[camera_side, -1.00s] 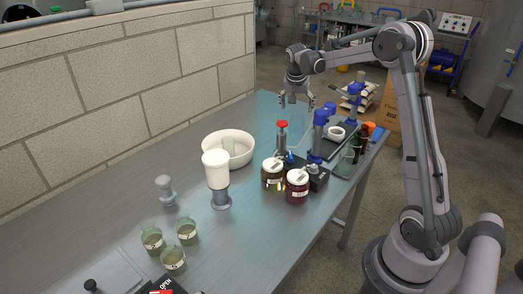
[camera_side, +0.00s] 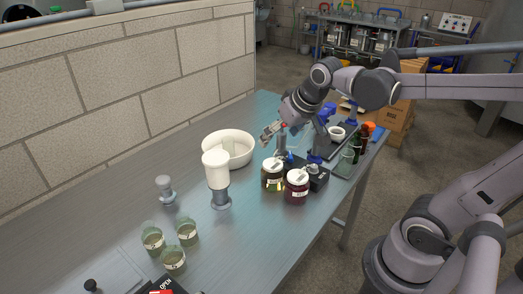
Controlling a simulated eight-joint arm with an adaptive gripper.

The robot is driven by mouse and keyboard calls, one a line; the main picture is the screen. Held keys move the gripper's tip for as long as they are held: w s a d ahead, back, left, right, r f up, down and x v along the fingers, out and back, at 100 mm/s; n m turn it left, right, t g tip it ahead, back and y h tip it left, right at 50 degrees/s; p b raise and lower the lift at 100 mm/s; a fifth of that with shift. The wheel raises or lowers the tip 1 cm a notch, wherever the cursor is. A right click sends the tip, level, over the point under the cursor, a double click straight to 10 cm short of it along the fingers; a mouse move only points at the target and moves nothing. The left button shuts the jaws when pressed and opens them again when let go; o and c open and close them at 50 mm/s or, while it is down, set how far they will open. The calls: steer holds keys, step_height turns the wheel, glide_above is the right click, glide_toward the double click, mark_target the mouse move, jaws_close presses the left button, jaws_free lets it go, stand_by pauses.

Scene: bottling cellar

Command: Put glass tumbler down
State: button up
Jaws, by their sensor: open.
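I cannot tell for certain which glass is the tumbler. A clear greenish glass (camera_side: 346,160) stands at the right edge of the table beside dark bottles, well to the right of my gripper. Three greenish glass vessels with pale labels, one of them the front vessel (camera_side: 173,260), stand upright at the near left, far from my gripper.
A white bowl (camera_side: 240,149) is left of my gripper. A white-topped cylinder (camera_side: 216,170), an amber jar (camera_side: 272,177) and a dark red jar (camera_side: 297,188) stand in front. Blue-topped stands (camera_side: 319,135) are to the right. The table (camera_side: 100,220) is clear along the wall.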

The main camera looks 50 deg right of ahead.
steer(key=s+a+f+n+t+y, duration=0.1)
steer(key=s+a+f+n, duration=0.2)
steer(key=s+a, duration=0.3)
steer(key=shift+s+a+f, duration=0.2)
steer(key=shift+s+f, duration=0.1)
steer(key=shift+f, duration=0.1)
stand_by(0.9)
